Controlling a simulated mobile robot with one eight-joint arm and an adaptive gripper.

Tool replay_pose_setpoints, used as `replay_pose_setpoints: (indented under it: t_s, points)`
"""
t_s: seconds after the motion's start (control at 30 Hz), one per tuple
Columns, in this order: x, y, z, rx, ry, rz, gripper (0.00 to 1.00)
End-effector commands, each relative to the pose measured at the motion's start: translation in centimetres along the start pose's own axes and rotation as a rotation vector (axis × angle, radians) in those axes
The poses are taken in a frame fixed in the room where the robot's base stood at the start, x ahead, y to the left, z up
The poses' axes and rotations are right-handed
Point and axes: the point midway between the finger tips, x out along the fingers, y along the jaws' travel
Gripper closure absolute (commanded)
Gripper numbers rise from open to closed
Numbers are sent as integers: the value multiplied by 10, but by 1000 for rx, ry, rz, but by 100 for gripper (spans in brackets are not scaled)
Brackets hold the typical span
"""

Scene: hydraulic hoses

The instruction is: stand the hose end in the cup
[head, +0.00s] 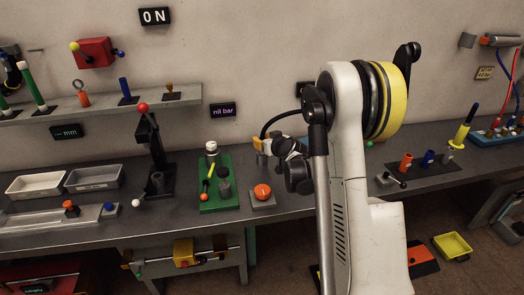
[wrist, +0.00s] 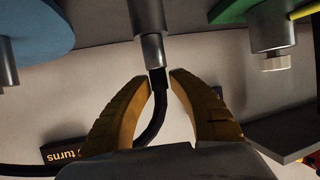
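My gripper (wrist: 159,78) is open, with one yellow-orange finger on each side of the hose just below the fitting and a visible gap on both sides. In the head view my gripper (head: 264,148) is over the bench, right of the green board, with a black hose (head: 275,122) arching beside it. I cannot tell which holder is the cup.
The green board (head: 221,192) and a grey box with an orange button (head: 262,193) sit close to my gripper. A black lever stand (head: 152,150) is further left. Small orange (head: 406,163) and blue (head: 428,158) cylinders stand on the bench at the right.

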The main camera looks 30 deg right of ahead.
Motion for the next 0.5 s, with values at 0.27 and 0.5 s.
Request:
replay_pose_setpoints:
  t_s: [0.27, 0.5]
  points:
    - [0, 0, 0, 0, 0, 0, 100]
    - [-2, 0, -4, 0, 0, 0, 100]
